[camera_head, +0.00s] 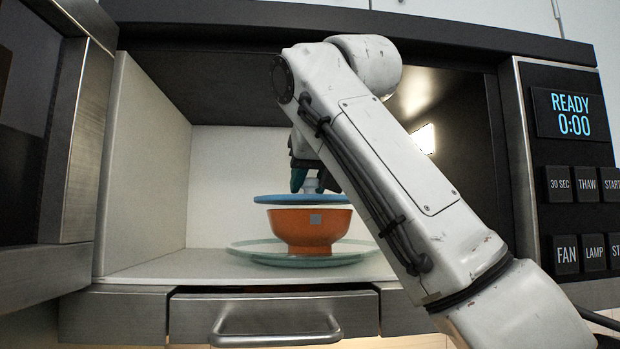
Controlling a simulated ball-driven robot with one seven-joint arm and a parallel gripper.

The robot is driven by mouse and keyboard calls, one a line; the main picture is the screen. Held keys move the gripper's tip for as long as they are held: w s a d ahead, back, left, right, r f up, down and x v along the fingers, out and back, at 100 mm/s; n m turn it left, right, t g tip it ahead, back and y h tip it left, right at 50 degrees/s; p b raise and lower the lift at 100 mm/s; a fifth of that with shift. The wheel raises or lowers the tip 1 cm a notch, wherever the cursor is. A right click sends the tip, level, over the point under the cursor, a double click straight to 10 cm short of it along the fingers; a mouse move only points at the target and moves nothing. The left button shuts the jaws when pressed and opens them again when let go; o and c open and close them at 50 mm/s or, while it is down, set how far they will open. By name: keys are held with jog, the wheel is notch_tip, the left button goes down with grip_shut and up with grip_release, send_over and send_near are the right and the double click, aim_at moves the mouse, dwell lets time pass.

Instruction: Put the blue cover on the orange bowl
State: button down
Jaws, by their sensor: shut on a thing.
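The orange bowl (298,232) stands upright on a pale green plate inside the open microwave. The blue cover (280,199) is level just above the bowl's rim, with a thin light gap showing between them. My gripper (311,185) is above the cover, shut on the cover's pale knob. My arm hides part of the gripper and the right end of the cover.
The pale green plate (245,248) lies on the microwave floor. The open door (78,120) is at the left, and the control panel (575,150) reading READY 0:00 is at the right. A drawer handle (275,338) sticks out below. Free room shows left of the bowl.

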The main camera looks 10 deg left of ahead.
jog(key=shift+f, duration=0.2)
jog(key=shift+f, duration=0.1)
jog(key=shift+f, duration=0.25)
jog(key=c, duration=0.7)
grip_release()
jog(key=shift+r, duration=0.1)
jog(key=shift+r, duration=0.1)
jog(key=shift+s+r, duration=0.1)
jog(key=shift+r, duration=0.25)
jog(key=shift+b+v, duration=2.3)
jog(key=shift+v, duration=3.6)
